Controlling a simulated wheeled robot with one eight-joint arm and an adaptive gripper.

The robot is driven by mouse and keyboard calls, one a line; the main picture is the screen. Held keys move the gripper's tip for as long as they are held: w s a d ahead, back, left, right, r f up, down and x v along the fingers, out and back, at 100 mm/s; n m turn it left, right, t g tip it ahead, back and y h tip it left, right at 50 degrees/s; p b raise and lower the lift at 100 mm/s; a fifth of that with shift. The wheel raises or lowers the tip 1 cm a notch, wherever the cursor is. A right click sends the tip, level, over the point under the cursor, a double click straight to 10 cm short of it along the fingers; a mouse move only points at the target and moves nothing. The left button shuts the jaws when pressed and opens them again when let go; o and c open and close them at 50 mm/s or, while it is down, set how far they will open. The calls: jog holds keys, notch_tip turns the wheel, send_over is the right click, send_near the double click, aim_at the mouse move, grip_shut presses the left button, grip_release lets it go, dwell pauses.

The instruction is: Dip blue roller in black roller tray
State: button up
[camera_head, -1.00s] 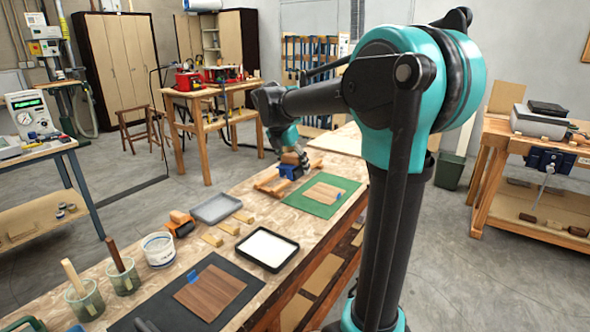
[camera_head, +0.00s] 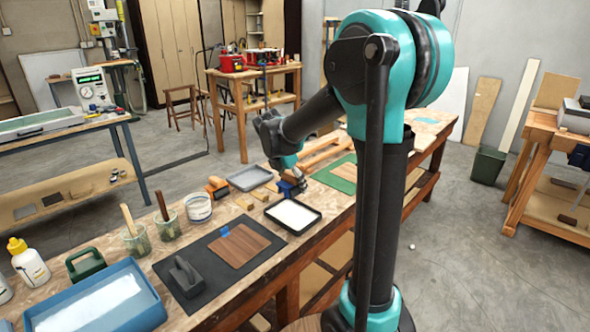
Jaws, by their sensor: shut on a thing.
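The blue roller (camera_head: 288,188) is at my gripper (camera_head: 297,178), which is shut on it. Its blue part shows just behind the far edge of the black roller tray (camera_head: 279,225). The black tray lies flat on the long bench and holds a white layer. I cannot tell whether the roller touches the tray or hangs above its edge. My arm comes in from behind the column, and my gripper points downward, with the fingers small and partly hidden.
A grey tray (camera_head: 238,180) and an orange roller (camera_head: 214,190) lie left of the blue roller. Wooden blocks (camera_head: 244,203) lie between the trays. A dark mat with a brown board (camera_head: 238,246) is nearer. A green mat (camera_head: 327,178) is behind right.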

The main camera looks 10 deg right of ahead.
jog(key=shift+s+a+f, duration=0.45)
jog(key=shift+a+f, duration=0.05)
jog(key=shift+f, duration=3.35)
jog(key=shift+r, duration=3.1)
